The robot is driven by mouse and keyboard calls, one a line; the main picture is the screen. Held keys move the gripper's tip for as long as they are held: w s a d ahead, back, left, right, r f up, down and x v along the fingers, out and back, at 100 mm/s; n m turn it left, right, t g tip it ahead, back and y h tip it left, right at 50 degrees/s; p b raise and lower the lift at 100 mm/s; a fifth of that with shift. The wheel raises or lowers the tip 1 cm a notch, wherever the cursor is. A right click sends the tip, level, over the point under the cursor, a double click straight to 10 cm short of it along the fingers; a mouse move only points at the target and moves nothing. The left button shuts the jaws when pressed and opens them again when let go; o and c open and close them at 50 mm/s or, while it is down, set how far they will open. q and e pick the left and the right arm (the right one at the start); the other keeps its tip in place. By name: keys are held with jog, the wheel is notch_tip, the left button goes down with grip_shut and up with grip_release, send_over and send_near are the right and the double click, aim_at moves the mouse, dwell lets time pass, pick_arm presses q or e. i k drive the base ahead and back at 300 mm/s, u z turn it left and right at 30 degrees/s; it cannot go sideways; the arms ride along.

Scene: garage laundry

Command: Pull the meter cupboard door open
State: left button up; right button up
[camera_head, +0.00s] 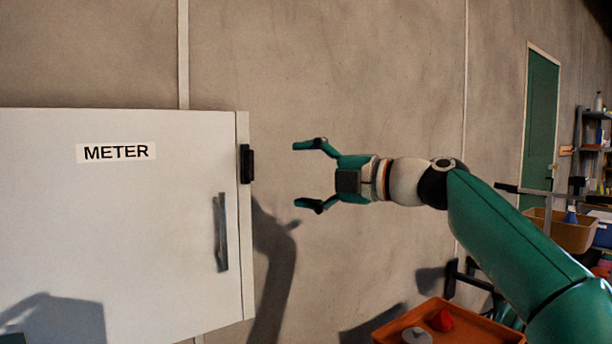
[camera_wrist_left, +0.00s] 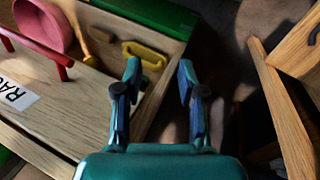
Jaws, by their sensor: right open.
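The white meter cupboard door (camera_head: 120,220) with its "METER" label fills the left of the head view. It looks shut or nearly so. A dark vertical handle (camera_head: 221,232) sits near its right edge, and a black latch-like block (camera_head: 247,164) is on the edge above it. My right gripper (camera_head: 308,174) is open and empty, to the right of the door and apart from the handle, its fingers pointing left. My left gripper (camera_wrist_left: 157,88) shows only in the left wrist view, open with nothing between its fingers.
An orange tray (camera_head: 450,325) holding a red piece and a grey piece is at the bottom of the head view. Shelves (camera_head: 596,150) and a green door (camera_head: 540,125) are at the right. A wooden box (camera_wrist_left: 110,50) with items lies under my left gripper.

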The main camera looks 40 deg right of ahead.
aim_at(117, 227)
jog(key=k, duration=1)
